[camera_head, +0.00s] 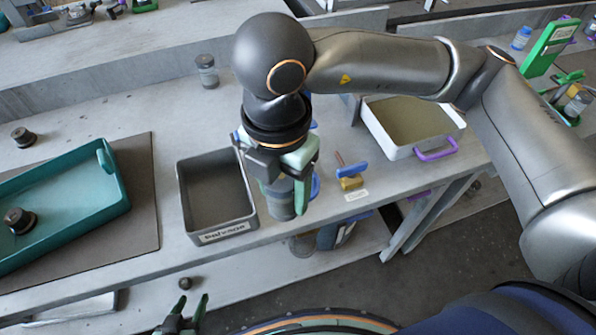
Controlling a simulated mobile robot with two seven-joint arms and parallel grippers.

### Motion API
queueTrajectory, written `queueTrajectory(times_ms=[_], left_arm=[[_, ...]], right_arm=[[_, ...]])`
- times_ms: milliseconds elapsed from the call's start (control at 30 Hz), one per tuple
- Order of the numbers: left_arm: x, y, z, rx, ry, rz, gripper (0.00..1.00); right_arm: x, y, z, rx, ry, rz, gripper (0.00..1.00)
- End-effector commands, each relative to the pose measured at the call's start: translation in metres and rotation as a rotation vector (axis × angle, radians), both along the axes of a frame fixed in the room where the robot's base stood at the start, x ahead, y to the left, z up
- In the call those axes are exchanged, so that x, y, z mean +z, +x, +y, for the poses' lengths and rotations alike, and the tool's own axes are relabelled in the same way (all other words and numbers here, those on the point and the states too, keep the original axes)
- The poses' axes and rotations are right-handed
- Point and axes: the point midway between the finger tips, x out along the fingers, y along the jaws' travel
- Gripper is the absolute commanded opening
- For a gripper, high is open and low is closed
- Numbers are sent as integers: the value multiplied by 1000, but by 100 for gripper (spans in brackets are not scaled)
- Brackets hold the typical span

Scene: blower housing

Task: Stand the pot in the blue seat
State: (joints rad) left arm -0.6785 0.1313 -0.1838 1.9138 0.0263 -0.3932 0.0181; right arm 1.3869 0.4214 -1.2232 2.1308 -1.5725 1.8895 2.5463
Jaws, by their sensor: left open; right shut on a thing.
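My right gripper (287,190) is shut on a grey cylindrical pot (282,207) at the front of the table, just right of the salvage tray. The fingers and the arm hide part of the pot, and whether it touches anything below is unclear. A blue part (315,187) shows just right of the gripper, close to the pot; it may be the blue seat, but most of it is hidden. My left gripper (188,308) is open and empty at the bottom edge, in front of the table.
A dark tray labelled salvage (217,190) stands left of the pot. A teal tray (70,230) holds a dark round part (20,221). A white bin (410,125) and a blue-handled item on a yellow block (350,183) stand right. A grey canister (207,71) stands behind.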

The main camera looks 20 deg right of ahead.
Motion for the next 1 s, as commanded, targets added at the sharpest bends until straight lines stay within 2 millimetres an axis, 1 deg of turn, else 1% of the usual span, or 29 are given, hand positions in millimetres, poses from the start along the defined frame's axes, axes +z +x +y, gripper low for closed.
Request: queueTrajectory(times_ms=[100, 300, 400, 500, 600, 833, 1000], left_arm=[[6, -1, 0, 1, 0, 2, 50], [16, -1, 0, 1, 0, 3, 50], [18, -1, 0, 1, 0, 3, 50], [20, -1, 0, 1, 0, 3, 50], [21, -1, 0, 1, 0, 3, 50], [23, -1, 0, 1, 0, 3, 50], [25, -1, 0, 1, 0, 3, 50]], right_arm=[[-11, 25, -15, -11, -2, 4, 0], [-33, 69, -38, -7, -3, 3, 0], [-55, 82, -45, -4, -3, 4, 0], [-70, 93, -50, -1, -2, 2, 0], [-79, 99, -53, 1, -1, 1, 0], [-92, 109, -58, 0, -1, 2, 0], [-118, 109, -58, 2, -1, 2, 0]])
